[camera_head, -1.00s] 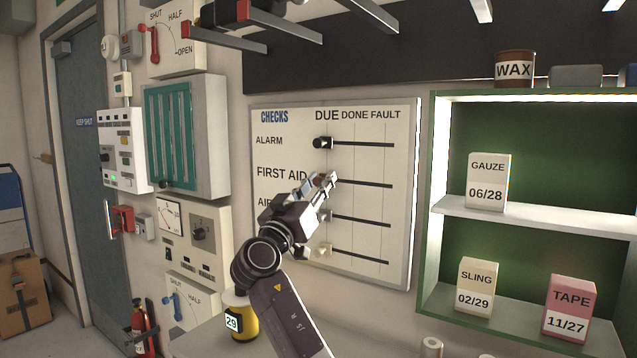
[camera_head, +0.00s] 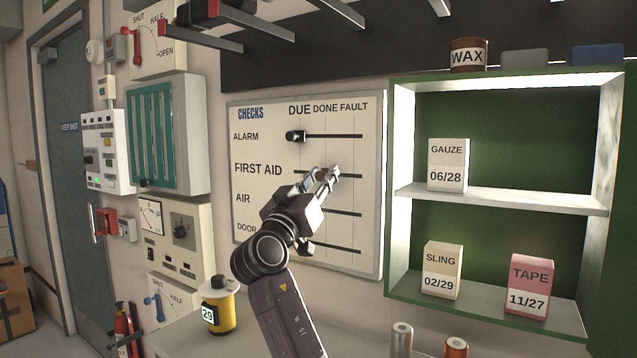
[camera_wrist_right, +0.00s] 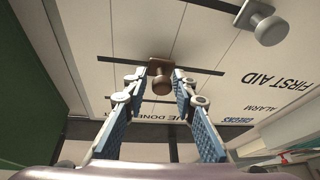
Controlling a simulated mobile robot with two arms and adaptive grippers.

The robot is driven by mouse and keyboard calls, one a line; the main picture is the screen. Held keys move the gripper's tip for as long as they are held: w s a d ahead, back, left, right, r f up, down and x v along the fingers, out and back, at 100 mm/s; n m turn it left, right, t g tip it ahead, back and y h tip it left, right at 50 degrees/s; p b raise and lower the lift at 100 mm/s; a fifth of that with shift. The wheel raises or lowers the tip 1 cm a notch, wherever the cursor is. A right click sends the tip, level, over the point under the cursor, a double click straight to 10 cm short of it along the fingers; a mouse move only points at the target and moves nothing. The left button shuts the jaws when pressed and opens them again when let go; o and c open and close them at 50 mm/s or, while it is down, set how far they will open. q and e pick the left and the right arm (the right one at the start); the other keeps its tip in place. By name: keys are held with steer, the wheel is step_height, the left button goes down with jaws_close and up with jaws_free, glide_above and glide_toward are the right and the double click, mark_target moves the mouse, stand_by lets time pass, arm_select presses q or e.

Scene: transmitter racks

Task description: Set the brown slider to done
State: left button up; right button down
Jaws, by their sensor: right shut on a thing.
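The white checks board (camera_head: 372,258) hangs on the wall with rows for alarm, first aid, air and door, under due, done and fault. My right gripper (camera_head: 328,174) is at the first aid row, its fingers shut on the brown slider (camera_wrist_right: 161,78). In the wrist view the slider sits between the fingertips, with slot showing on both sides, near mid-slot. In the head view the fingers mostly hide it; it stands about under done. The black alarm slider (camera_head: 295,136) is at due. A grey slider (camera_wrist_right: 262,23) shows in the air row. My left gripper is not in view.
A green cabinet (camera_head: 400,200) with boxes stands right of the board. Red-tipped bars (camera_head: 255,43) jut out above it. A yellow jar (camera_head: 220,308) stands on the counter below, and wall panels (camera_head: 182,135) are to the left.

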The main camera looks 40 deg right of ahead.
steer(key=shift+w+a, duration=0.25)
steer(key=shift+w, duration=0.25)
steer(key=c, duration=2)
jaws_free()
steer(key=shift+w+a+f, duration=0.1)
steer(key=shift+w, duration=0.15)
steer(key=shift+o, duration=0.9)
steer(key=shift+s, duration=0.2)
steer(key=shift+a, duration=0.1)
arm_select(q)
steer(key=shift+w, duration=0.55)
arm_select(e)
steer(key=v, duration=1.1)
steer(key=shift+s+a, duration=0.25)
steer(key=shift+s, duration=0.1)
steer(key=shift+f, duration=0.1)
